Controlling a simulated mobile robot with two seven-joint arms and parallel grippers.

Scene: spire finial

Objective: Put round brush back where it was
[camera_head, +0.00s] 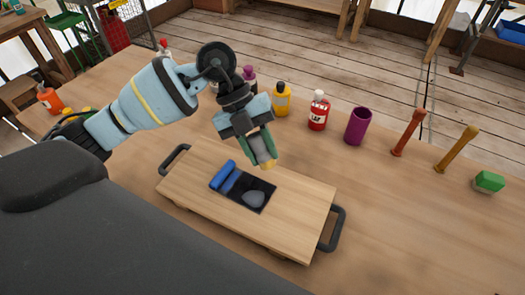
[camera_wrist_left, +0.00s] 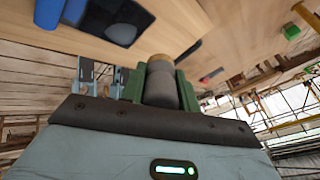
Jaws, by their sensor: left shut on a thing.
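My left gripper (camera_head: 262,146) is shut on the round brush (camera_head: 265,155), a thick grey cylinder with a tan end. It holds the brush tilted, tan end down, above the back edge of the wooden board (camera_head: 304,207). In the left wrist view the brush (camera_wrist_left: 161,84) sits between the green fingers of the gripper (camera_wrist_left: 158,88), its tan end pointing away. My right gripper is not in view.
Dark handles stand at the board's ends, one at the right (camera_head: 333,229). Behind it on the table are a yellow bottle (camera_head: 281,101), a red bottle (camera_head: 318,113), a purple cup (camera_head: 358,126), two upright sticks and a green block (camera_head: 489,181). The table's right front is clear.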

